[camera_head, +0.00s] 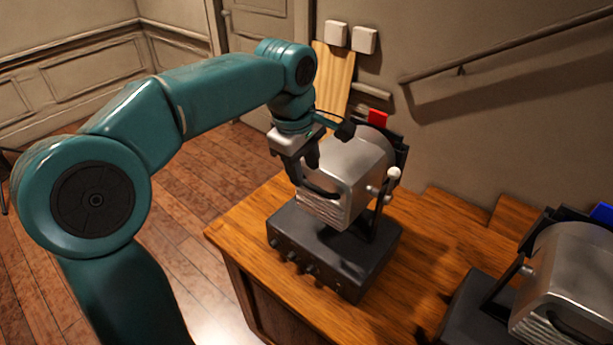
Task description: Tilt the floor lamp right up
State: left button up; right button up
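A silver box-shaped lamp head (352,172) is mounted between black side arms on a dark base (330,250) with several knobs, on the wooden desk. It has a curved black handle (322,191) on its front face and a red tab (378,118) at its back. My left gripper (300,176) points down at the upper left front of this lamp head, with its fingertips at the left end of the handle. Whether the fingers are closed around the handle cannot be told. A second silver lamp head (570,275) with a blue tab is partly cut off at the lower right. My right gripper is not in view.
The wooden desk (240,222) has clear room between the two lamps. A wall with a sloping handrail (500,57) stands behind it. A pale wooden board (335,75) and two white wall boxes are behind my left wrist. Open plank floor (190,240) lies left.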

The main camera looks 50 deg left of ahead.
aim_at(308, 182)
pick_arm(q)
jog(key=shift+w+f, duration=0.2)
jog(key=shift+f, duration=0.45)
jog(key=shift+w+f, duration=0.2)
jog(key=shift+f, duration=0.4)
jog(key=shift+d+f, duration=0.1)
jog(key=shift+f, duration=0.2)
grip_shut()
